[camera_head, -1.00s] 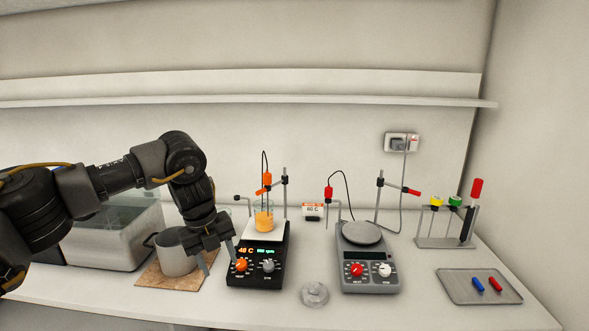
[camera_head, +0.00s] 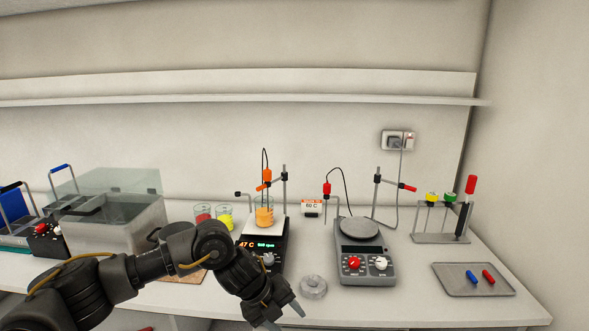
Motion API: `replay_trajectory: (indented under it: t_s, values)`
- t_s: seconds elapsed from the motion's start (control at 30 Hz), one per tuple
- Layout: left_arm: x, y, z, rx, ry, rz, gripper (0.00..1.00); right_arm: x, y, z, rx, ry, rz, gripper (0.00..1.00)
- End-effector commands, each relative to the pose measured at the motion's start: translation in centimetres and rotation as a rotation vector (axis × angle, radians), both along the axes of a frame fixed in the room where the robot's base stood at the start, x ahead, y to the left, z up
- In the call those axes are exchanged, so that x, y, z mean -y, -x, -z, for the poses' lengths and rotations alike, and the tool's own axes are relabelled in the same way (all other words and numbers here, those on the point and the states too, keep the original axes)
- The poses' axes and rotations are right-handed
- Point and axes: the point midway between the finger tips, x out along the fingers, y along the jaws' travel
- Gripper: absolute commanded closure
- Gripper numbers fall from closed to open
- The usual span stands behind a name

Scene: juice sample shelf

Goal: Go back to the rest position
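My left arm comes in from the lower left, and its gripper (camera_head: 286,316) hangs low over the front edge of the bench. Its two fingers are apart with nothing between them. The gripper is in front of the black hotplate (camera_head: 281,238), whose display glows orange and green. My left arm hides the lower left of that hotplate, including the orange knob. A beaker of orange liquid (camera_head: 264,216) stands on its white top, with an orange-topped probe above it. My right gripper is not in view.
A grey hotplate (camera_head: 378,266) with an empty round plate stands right of centre. A clear round dish (camera_head: 313,287) lies near my gripper. A tray (camera_head: 448,285) holds a blue and a red piece. Beakers of red (camera_head: 202,214) and yellow (camera_head: 225,219) stand beside a glass-lidded bath (camera_head: 117,238).

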Motion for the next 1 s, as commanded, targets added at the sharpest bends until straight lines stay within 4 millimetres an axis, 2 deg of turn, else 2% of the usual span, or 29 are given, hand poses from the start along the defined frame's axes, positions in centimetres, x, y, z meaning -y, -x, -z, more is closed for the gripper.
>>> replay_trajectory:
  t_s: [0.03, 0.1, 0.2, 0.3, 0.4, 0.47, 0.53, 0.67, 0.8, 0.9, 1.0]
  values:
    - [2.3, 1.7, 1.4, -0.008, 0.071, -0.006, 0.48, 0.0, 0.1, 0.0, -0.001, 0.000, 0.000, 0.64]
    - [5.4, 3.5, 2.4, -0.007, 0.185, -0.048, 0.48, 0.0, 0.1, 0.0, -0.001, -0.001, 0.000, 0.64]
    - [8.9, 5.9, 2.7, -0.019, 0.357, -0.162, 0.48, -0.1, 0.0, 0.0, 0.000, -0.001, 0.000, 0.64]
    - [10.4, 7.3, 2.4, -0.049, 0.508, -0.330, 0.48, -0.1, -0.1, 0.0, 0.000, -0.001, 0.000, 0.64]
    - [9.9, 8.1, 2.3, -0.099, 0.629, -0.547, 0.48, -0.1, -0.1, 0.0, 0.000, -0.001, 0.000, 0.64]
    - [8.6, 8.5, 2.6, -0.136, 0.685, -0.696, 0.48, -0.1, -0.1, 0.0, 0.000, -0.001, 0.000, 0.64]
    - [6.3, 8.9, 3.4, -0.186, 0.728, -0.883, 0.48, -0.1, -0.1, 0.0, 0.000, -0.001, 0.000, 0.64]
    - [0.2, 10.7, 6.2, -0.291, 0.750, -1.263, 0.48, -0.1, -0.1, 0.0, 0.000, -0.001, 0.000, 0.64]
    - [-7.8, 15.2, 10.4, -0.408, 0.688, -1.674, 0.48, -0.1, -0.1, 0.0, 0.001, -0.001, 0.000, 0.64]
    - [-12.0, 18.8, 12.6, -0.466, 0.623, -1.886, 0.48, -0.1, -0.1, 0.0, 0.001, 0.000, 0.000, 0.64]
    - [-15.1, 21.9, 13.9, -0.506, 0.562, -2.039, 0.48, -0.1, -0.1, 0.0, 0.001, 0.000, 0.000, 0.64]
